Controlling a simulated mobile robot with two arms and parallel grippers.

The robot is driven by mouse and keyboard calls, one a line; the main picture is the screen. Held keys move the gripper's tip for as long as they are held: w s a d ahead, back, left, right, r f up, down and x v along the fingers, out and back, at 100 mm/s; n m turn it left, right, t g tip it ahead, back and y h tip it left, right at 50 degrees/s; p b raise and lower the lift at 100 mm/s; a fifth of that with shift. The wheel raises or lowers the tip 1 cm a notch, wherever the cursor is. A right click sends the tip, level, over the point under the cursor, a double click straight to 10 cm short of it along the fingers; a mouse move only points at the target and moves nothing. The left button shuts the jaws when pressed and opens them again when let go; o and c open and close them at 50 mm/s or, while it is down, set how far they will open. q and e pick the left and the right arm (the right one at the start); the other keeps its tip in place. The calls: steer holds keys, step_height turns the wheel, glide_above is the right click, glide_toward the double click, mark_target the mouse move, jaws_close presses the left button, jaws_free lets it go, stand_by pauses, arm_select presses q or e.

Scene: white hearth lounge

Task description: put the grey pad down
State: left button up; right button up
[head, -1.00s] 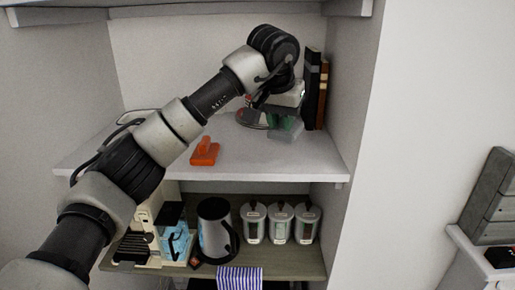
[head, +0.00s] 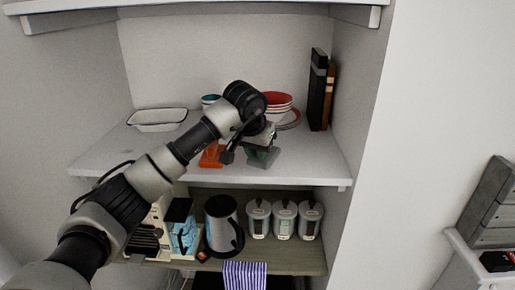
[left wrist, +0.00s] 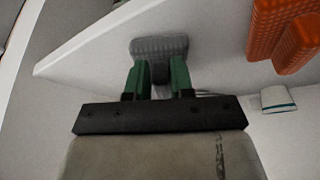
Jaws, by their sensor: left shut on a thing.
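The grey pad (left wrist: 158,46) is between the green fingertips of my left gripper (left wrist: 158,78) in the left wrist view. It also shows in the head view as a small grey block (head: 263,157) below the left gripper (head: 262,146), close over the front part of the upper white shelf (head: 310,152). The left gripper is shut on the pad. I cannot tell whether the pad touches the shelf. The right gripper is in neither view.
An orange object (head: 211,156) sits just left of the pad. Stacked bowls (head: 277,101), a white dish (head: 157,118) and upright books (head: 318,92) stand further back. The shelf's front right is clear. Canisters (head: 284,219) and a kettle (head: 220,225) stand below.

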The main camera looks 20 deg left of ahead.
arm_select(q)
steer(key=shift+d+f, duration=0.1)
steer(key=shift+f, duration=0.1)
steer(key=o, duration=0.8)
steer(key=shift+r, duration=0.1)
steer(key=shift+r, duration=0.2)
steer(key=shift+s+r+b, duration=0.1)
steer(key=shift+r+b, duration=0.15)
steer(key=shift+b, duration=0.05)
steer(key=b+v, duration=0.3)
steer(key=v, duration=0.8)
steer(key=shift+r, duration=0.2)
